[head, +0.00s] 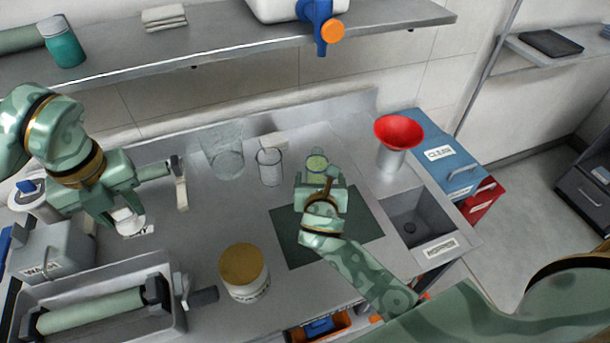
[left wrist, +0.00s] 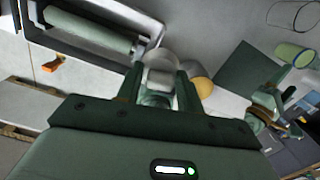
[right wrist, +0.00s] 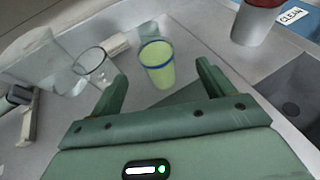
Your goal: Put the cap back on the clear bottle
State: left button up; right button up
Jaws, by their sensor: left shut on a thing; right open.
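My left gripper (head: 124,212) is shut on a small pale, rounded thing (left wrist: 161,74) at the left of the bench. It also shows white in the head view (head: 127,220); I cannot tell whether it is the cap. My right gripper (head: 320,182) is open, its fingers pointing at a clear vessel with yellow-green contents and a blue rim band (right wrist: 157,64). That vessel stands upright just beyond the fingertips and is partly hidden in the head view (head: 316,164). I cannot tell whether it is the clear bottle; no separate cap is clearly seen.
A clear glass (head: 270,168) and a large clear beaker (head: 222,155) stand left of the green vessel. A yellow-lidded jar (head: 245,272) stands in front, beside a dark mat (head: 350,233). A red funnel (head: 399,132) and a sink (head: 415,215) are at right.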

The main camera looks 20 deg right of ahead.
aim_at(319, 169)
pick_arm(q)
notch_tip(319, 169, down, 2)
jog(key=shift+w+f+b, duration=0.1)
jog(key=shift+b, duration=0.7)
jog(key=shift+c, duration=0.2)
pick_arm(e)
jog(key=x, duration=0.5)
jog(key=shift+w+d+f, duration=0.15)
jog(key=shift+w+f, duration=0.1)
pick_arm(q)
jog(key=shift+f, duration=0.1)
pick_arm(e)
jog(key=shift+w+d+f, duration=0.1)
jog(key=shift+w, duration=0.1)
